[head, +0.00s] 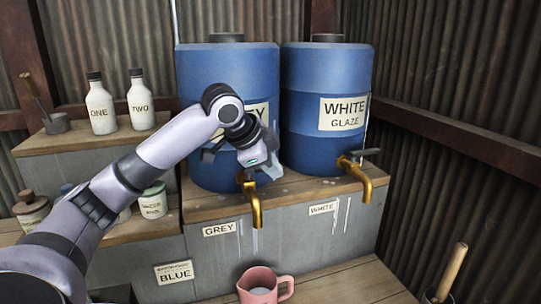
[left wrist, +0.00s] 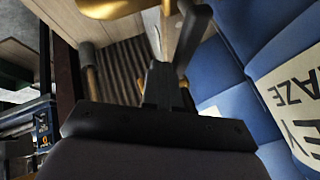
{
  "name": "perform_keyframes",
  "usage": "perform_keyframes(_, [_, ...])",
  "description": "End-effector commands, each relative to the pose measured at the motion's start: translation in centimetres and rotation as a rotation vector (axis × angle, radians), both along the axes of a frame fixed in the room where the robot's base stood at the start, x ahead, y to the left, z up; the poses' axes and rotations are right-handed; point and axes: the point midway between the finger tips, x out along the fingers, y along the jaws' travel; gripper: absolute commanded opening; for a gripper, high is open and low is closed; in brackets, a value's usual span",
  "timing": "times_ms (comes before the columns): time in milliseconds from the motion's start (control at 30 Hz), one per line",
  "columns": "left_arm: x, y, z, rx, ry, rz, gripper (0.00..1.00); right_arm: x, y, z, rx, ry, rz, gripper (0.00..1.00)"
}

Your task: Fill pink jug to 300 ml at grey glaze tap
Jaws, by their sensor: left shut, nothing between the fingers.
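The pink jug (head: 272,284) stands upright on the lower wooden surface, below the spout of the gold grey-glaze tap (head: 255,208). Something pale shows inside the jug; its level cannot be read. The tap sits low on the blue grey-glaze drum (head: 208,110), whose label is partly hidden by my arm. My left gripper (head: 264,172) is at the tap's top, its fingers shut with nothing between them. In the left wrist view the shut fingers (left wrist: 160,85) are close to a dark lever (left wrist: 194,38) and the gold tap (left wrist: 110,8). Contact cannot be told. My right gripper is not in view.
The white-glaze drum (head: 327,90) with its own gold tap (head: 356,172) stands to the right. Bottles ONE (head: 101,107) and TWO (head: 141,103) stand on the left shelf. A wooden handle (head: 452,272) sticks up at the lower right.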

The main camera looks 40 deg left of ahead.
Motion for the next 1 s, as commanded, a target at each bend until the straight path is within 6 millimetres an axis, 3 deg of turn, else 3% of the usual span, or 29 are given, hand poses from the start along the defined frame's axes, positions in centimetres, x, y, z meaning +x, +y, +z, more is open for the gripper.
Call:
perform_keyframes(100, [0.5, 0.2, 0.2, -0.001, -0.001, 0.000, 0.00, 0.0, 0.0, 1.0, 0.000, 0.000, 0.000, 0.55])
perform_keyframes(567, [0.7, 0.3, -0.1, 0.001, -0.001, 0.000, 0.00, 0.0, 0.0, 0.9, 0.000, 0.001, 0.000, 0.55])
perform_keyframes(1000, [-0.8, 0.4, -0.1, 0.001, -0.001, 0.000, 0.00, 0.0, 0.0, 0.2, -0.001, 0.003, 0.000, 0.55])
